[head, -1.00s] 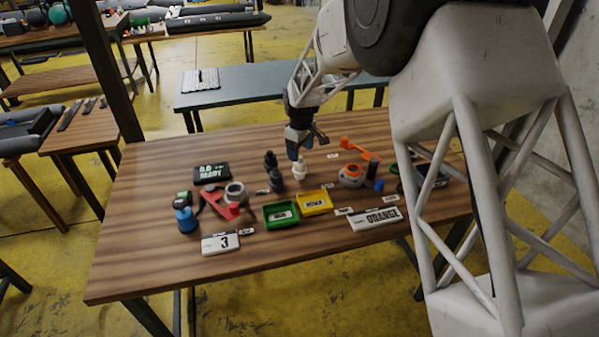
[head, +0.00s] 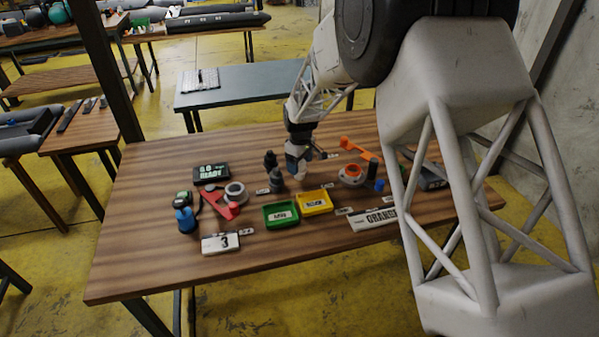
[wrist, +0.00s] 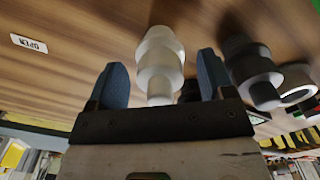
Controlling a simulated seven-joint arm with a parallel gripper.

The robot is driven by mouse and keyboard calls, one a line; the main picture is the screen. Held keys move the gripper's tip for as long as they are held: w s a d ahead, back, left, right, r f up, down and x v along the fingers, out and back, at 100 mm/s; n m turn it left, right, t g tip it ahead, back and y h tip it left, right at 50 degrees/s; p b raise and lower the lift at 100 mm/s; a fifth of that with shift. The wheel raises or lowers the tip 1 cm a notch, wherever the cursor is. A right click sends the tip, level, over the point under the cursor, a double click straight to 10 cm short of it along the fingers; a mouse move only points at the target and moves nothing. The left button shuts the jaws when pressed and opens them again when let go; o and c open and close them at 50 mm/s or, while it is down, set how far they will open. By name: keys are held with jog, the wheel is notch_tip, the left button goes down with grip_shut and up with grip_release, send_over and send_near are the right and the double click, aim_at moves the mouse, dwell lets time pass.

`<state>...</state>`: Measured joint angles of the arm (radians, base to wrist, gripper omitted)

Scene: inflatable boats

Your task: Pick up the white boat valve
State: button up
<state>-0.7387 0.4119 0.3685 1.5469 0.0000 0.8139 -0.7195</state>
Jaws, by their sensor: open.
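The white boat valve (wrist: 160,62) stands on the wooden table. In the wrist view it lies between the two blue fingers of my gripper (wrist: 160,82), with a gap visible on each side. In the head view my gripper (head: 299,166) is down at the valve (head: 300,174), and its finger covers most of the valve. My gripper is open. I cannot tell whether either finger touches the valve.
Dark valves (head: 272,172) stand close on the left of my gripper; one also shows in the wrist view (wrist: 250,70). Green (head: 280,214) and yellow (head: 316,202) trays are in front. An orange tool (head: 358,165) lies to the right.

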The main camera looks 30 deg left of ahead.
dwell(0.4)
jog(key=c, duration=1)
jog(key=shift+r, duration=0.1)
jog(key=shift+r, duration=0.65)
notch_tip(320, 180, up, 2)
jog(key=shift+r, duration=0.1)
jog(key=s+d, duration=0.3)
jog(key=s, duration=0.1)
jog(key=s+d+r, duration=0.1)
jog(key=s+d, duration=0.6)
jog(key=s, duration=0.1)
jog(key=shift+d+r, duration=0.2)
jog(key=shift+d, duration=0.1)
